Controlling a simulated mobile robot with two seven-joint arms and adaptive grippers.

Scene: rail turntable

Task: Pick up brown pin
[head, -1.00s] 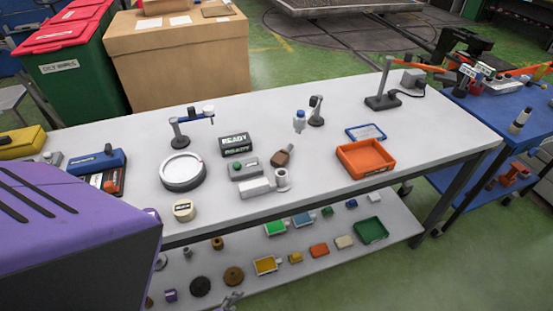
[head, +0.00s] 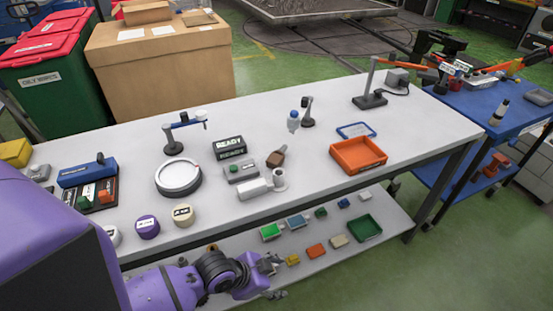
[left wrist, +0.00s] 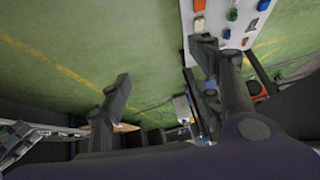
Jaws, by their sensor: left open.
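My left gripper (head: 271,266) reaches in low from the left, in front of the lower shelf, close to a small yellow block (head: 292,259). It is open, with its fingers wide apart and nothing between them in the left wrist view (left wrist: 160,72). No thing is clearly recognisable as a brown pin. A small brown piece (head: 275,159) lies on the tabletop near the middle. A little brownish thing (head: 213,247) shows by the lower shelf, just above my arm, too small to tell. My arm hides the left part of that shelf. The right gripper is out of view.
The white table (head: 330,110) holds a round white dial (head: 178,177), an orange tray (head: 358,155) and labelled cylinders. The lower shelf (head: 392,213) carries a green tray (head: 365,228) and several small blocks. The table's front edge and leg stand close to my arm. Green floor lies open at the right.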

